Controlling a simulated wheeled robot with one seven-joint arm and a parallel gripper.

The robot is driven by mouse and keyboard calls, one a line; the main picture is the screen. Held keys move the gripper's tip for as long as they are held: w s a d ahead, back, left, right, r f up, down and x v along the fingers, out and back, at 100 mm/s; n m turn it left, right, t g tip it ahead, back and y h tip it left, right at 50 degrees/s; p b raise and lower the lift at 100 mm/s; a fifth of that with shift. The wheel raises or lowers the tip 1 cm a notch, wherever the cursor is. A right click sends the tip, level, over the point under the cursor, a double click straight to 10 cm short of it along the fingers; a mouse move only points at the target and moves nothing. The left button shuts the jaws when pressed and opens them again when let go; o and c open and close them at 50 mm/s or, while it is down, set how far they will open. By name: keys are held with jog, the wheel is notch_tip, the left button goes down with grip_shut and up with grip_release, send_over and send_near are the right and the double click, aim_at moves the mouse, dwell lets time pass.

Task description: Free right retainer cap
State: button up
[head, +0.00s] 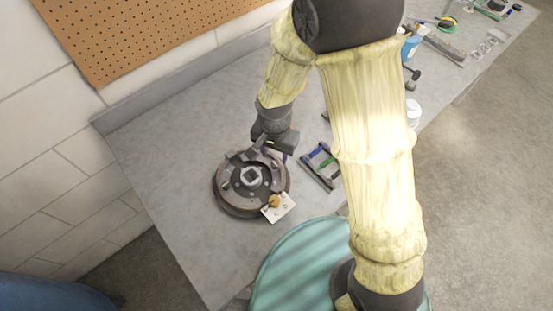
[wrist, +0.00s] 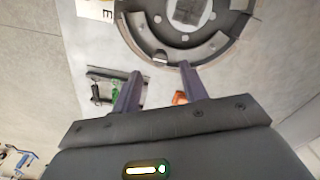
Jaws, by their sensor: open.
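A round dark brake assembly (head: 228,203) lies on the grey bench, with a light square hub in its middle. Its curved shoes and hub also show at the top of the wrist view (wrist: 215,45). Small fittings sit on its face, but I cannot tell which is the right retainer cap. My gripper (head: 262,146) is over the assembly's far edge in the head view. In the wrist view my gripper (wrist: 157,78) is open, its two dark fingers apart just short of the shoe's rim. Nothing shows between the fingertips.
A white lettered card (head: 283,211) with a brass-coloured knob (head: 274,201) lies at the assembly's near right edge. A dark tray (head: 321,167) with green and blue items lies to the right. A small orange item (wrist: 180,97) shows beside a finger. The bench left of the assembly is clear.

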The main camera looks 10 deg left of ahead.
aim_at(275, 164)
jog(key=shift+f, duration=2.25)
grip_shut()
jog(key=shift+d, duration=0.1)
